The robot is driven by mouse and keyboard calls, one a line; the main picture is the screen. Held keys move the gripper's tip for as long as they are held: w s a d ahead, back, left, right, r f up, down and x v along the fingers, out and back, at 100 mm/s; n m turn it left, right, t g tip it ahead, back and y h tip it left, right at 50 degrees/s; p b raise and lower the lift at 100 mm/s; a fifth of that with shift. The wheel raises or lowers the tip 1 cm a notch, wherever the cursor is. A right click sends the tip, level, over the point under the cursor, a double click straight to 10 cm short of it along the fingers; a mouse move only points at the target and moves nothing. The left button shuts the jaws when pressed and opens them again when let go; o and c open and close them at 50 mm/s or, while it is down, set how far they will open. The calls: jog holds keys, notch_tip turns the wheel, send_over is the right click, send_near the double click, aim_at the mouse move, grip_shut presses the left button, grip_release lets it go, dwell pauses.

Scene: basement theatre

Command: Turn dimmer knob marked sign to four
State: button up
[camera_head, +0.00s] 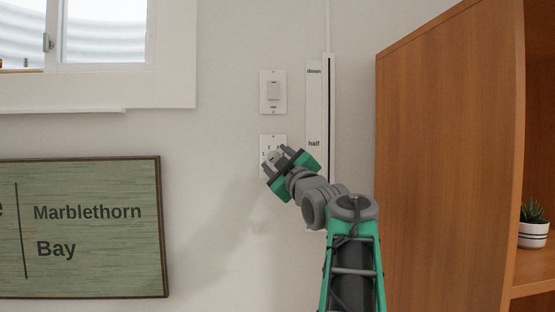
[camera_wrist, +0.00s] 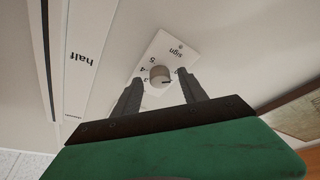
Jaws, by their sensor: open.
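The dimmer knob (camera_wrist: 159,74) is a small grey round knob on a white wall plate (camera_wrist: 178,43) marked "sign", with numerals around it; 5 and 4 are readable in the wrist view. A dark pointer line shows on the knob's lower right there; I cannot tell which numeral it meets. My gripper (camera_head: 274,159) is open at the plate in the head view and covers its lower right part. In the wrist view its two fingers (camera_wrist: 158,79) stand on either side of the knob, with gaps visible; contact cannot be told.
A white switch plate (camera_head: 273,92) is above the dimmer. A wooden shelf unit (camera_head: 450,150) stands at right, with a potted plant (camera_head: 532,232). A framed sign (camera_head: 80,270) hangs lower left.

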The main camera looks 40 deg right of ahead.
jog(key=shift+c, duration=0.4)
grip_shut()
